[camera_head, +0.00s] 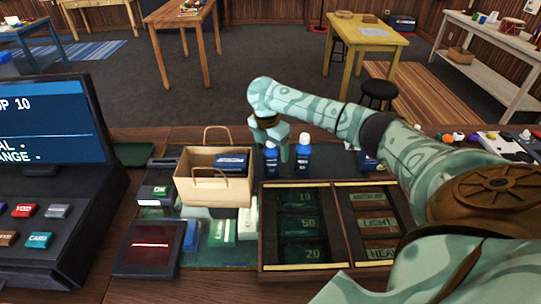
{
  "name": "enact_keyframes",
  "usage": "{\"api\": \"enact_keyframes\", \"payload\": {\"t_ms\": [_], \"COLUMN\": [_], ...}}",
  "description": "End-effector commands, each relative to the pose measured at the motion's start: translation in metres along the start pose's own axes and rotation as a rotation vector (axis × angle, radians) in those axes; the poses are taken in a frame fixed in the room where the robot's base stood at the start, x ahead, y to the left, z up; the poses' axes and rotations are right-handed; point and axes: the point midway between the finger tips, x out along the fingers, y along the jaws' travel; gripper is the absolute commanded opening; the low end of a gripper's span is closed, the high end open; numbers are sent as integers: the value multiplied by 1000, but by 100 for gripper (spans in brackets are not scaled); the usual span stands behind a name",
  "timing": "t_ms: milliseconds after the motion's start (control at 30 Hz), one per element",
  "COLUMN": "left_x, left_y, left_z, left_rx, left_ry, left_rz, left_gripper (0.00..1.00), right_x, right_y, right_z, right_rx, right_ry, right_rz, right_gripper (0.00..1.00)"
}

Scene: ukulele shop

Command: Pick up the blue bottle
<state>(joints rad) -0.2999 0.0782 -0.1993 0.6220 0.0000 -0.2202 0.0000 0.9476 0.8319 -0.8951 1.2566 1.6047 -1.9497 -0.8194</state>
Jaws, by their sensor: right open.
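One is the left blue bottle (271,160), the other the right blue bottle (303,154). My right gripper (277,143) points down at the left bottle's top, its arm coming in from the right. It is open. One finger shows between the two bottles; whether it touches either one I cannot tell. My left gripper is not in view.
A paper bag (213,190) with a blue box in it stands left of the bottles. In front is a divided wooden tray (340,205). A card terminal (158,185), scanner (150,248) and register (42,210) fill the left. My right arm covers much of the right side.

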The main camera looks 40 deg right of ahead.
Motion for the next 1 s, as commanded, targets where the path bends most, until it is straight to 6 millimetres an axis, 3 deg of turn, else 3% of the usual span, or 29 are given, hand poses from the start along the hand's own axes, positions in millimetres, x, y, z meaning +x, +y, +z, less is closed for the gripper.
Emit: {"api": "enact_keyframes", "payload": {"t_ms": [100,133,300,633,1000], "left_x": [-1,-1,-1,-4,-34], "left_y": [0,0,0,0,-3], "left_z": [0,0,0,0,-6], "left_rx": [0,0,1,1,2], "left_ry": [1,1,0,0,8], "left_rz": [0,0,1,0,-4], "left_gripper": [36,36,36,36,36], "right_x": [-2,-2,-2,-9,-85], "right_y": [0,0,0,0,0], "right_z": [0,0,0,1,13], "right_rx": [0,0,1,1,2], "right_ry": [0,0,0,0,1], "right_rz": [1,1,1,2,4], "right_gripper": [74,69,22,22,22]}}
